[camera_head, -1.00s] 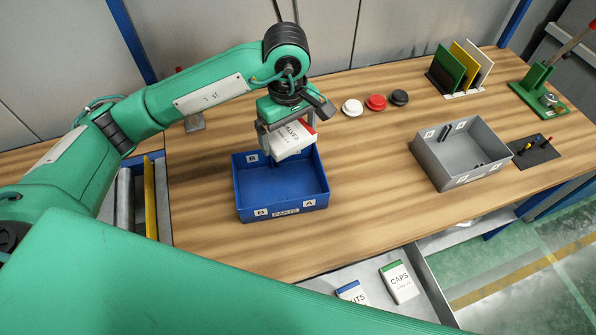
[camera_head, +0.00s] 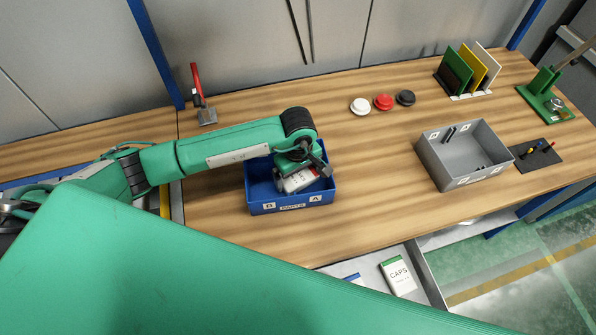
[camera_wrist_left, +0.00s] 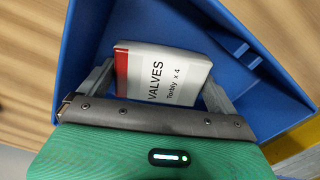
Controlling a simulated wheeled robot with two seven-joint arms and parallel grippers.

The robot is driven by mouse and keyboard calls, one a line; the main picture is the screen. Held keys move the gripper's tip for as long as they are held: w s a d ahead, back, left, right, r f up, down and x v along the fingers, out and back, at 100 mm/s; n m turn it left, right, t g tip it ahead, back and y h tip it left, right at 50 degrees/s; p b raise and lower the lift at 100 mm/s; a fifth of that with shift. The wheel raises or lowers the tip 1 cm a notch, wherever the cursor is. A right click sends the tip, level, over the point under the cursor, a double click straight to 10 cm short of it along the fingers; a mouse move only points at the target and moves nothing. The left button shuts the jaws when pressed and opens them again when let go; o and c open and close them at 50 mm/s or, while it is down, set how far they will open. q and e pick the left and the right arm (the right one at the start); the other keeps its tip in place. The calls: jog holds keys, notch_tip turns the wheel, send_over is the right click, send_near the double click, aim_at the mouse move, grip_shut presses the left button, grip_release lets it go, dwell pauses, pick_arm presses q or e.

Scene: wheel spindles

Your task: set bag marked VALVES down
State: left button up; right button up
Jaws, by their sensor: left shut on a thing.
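I cannot tell whether the bag touches the bin floor. My left wrist hides part of the bin. My right gripper is not in view.
A grey bin (camera_head: 466,162) stands to the right on the wooden table (camera_head: 375,180). White, red and black round buttons (camera_head: 383,102) lie behind. A CAPS bag (camera_head: 398,277) lies in an open drawer below. A red-handled clamp (camera_head: 205,112) stands at the back left.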

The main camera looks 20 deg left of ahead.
aim_at(298, 175)
pick_arm(q)
jog(key=shift+f, duration=0.1)
jog(key=shift+f, duration=0.15)
jog(key=o, duration=0.7)
jog(key=shift+c, duration=0.2)
jog(key=shift+r, duration=0.2)
jog(key=shift+w+r, duration=0.1)
jog(key=shift+r, duration=0.2)
notch_tip(298, 175, up, 11)
jog(key=b, duration=0.3)
jog(key=shift+r+b, duration=0.2)
jog(key=shift+b, duration=0.1)
